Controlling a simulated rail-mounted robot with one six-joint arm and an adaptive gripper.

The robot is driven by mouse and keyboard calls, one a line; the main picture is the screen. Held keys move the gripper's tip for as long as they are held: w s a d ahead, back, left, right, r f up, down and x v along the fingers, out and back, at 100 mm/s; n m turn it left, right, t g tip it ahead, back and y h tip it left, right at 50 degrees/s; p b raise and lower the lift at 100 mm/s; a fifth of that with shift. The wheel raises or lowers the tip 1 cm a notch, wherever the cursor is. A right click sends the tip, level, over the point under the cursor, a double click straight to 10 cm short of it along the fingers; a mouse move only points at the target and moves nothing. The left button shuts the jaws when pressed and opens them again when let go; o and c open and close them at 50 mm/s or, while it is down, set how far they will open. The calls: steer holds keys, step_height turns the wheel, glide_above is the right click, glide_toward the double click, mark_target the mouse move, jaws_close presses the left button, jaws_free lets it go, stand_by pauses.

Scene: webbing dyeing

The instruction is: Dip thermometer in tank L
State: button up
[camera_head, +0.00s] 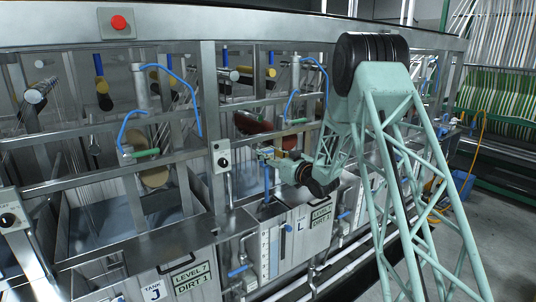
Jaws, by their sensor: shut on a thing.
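My gripper (270,156) is in front of the middle of the machine, above the front of tank L (299,246). It is shut on a slim blue upright thing, which looks like the thermometer (266,183). The thermometer hangs below the fingers, near the tank's front rim. I cannot tell whether its lower end is inside the tank or in front of it. Tank L carries a letter L and a sign (321,217) reading DIRT 1; its level figure is too small to read. The liquid in tank L is hidden.
Tank J (180,282), with a LEVEL 7, DIRT 1 sign, stands at the lower left. Metal rails (110,193) and posts cross the machine's front around my gripper. A control box (221,156) is close on the left. White pipes (300,287) run low in front.

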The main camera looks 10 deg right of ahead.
mark_target(268, 196)
steer(key=shift+f, duration=2.1)
steer(key=shift+f+b, duration=7.6)
steer(key=shift+f, duration=1.3)
steer(key=shift+r, duration=0.1)
